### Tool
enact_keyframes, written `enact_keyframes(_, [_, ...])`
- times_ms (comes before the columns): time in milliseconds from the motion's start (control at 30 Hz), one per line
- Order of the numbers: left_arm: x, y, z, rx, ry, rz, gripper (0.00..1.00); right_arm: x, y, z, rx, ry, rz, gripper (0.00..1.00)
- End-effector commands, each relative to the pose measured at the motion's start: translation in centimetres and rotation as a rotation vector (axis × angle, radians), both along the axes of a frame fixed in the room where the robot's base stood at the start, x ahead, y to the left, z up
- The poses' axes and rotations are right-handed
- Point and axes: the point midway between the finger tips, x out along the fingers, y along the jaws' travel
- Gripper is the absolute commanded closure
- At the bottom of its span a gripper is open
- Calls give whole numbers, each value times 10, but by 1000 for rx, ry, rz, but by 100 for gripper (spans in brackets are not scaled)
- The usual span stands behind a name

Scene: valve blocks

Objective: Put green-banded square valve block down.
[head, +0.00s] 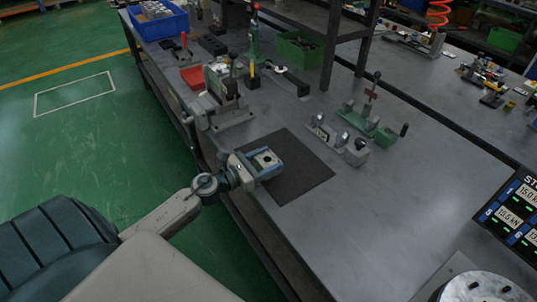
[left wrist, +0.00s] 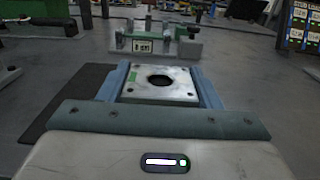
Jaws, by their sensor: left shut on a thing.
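My left gripper (head: 262,164) is shut on a square grey valve block (head: 267,156) with a round hole in its top. In the left wrist view the block (left wrist: 158,91) sits level between the two blue-grey fingers of the left gripper (left wrist: 162,88), with small holes at its corners. In the head view the block shows over the left part of a dark square mat (head: 305,181) on the workbench. I cannot tell whether its underside touches the mat. My right gripper is not in view.
Behind the mat stand a green clamp fixture (head: 372,127) and a grey block-like fixture (head: 356,153). A press-like device (head: 228,95) stands left of the mat's far edge. A display panel (head: 515,215) is at the right. The bench (head: 385,215) right of the mat is clear.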

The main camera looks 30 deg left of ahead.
Motion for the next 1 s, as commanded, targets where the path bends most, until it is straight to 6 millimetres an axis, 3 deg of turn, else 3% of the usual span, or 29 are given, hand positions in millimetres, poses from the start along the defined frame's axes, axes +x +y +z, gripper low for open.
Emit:
enact_keyframes(200, [-52,-27,5,-2,1,-3,84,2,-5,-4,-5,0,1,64])
enact_keyframes(433, [-89,-45,9,-1,0,-2,84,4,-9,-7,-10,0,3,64])
enact_keyframes(633, [-101,-52,12,-2,-1,0,84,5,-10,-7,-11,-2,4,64])
enact_keyframes(1000, [-102,-56,15,1,-6,-8,84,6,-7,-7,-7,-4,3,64])
